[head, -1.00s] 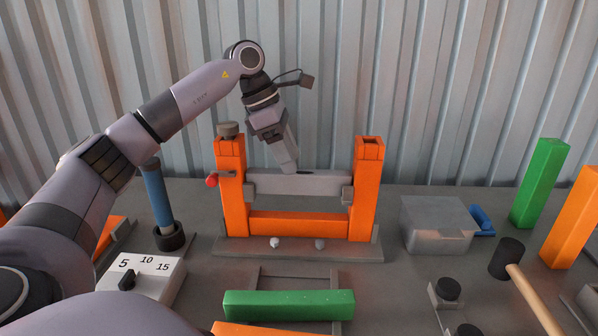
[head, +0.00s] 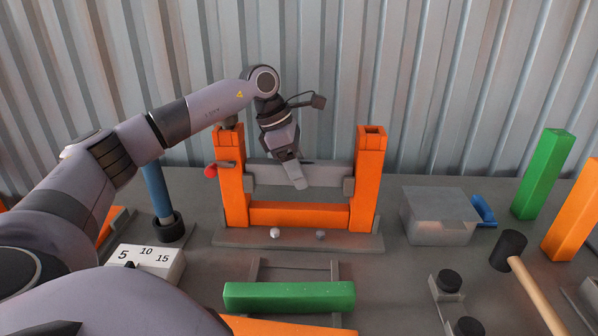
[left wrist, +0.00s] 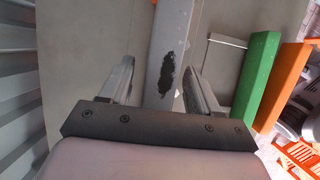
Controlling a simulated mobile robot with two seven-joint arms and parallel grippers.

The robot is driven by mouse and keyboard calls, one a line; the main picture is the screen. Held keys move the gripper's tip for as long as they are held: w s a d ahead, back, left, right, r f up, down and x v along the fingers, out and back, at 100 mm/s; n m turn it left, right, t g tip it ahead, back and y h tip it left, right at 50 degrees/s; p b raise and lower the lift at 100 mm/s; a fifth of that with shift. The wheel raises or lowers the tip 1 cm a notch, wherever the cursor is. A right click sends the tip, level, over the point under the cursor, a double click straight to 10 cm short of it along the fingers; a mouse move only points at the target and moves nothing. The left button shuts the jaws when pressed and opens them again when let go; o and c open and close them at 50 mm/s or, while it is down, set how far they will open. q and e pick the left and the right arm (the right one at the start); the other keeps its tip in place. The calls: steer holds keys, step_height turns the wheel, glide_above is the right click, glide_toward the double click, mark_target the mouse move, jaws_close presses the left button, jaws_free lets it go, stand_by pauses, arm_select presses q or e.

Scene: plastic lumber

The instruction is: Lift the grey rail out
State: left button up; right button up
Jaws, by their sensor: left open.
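The grey rail (head: 325,175) lies level between two orange posts, above a lower orange crossbar (head: 300,214). Grey brackets (head: 348,190) show at its ends. My left gripper (head: 298,184) is over the rail's middle, pointing down and hiding part of it. In the left wrist view the rail (left wrist: 168,35), with a dark worn patch, runs between the two spread fingers of my left gripper (left wrist: 160,72). The gripper is open, with gaps visible beside the rail. I cannot tell how deep the fingers reach. My right gripper is not in view.
A red knob (head: 211,170) sticks out beside the left post (head: 232,190). A grey box (head: 438,217), a mallet (head: 510,250) and a green upright block (head: 543,175) stand to the right. A green bar (head: 290,297) lies in front. A corrugated wall closes the back.

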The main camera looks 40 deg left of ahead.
arm_select(q)
jaws_close()
steer(key=shift+r, duration=0.2)
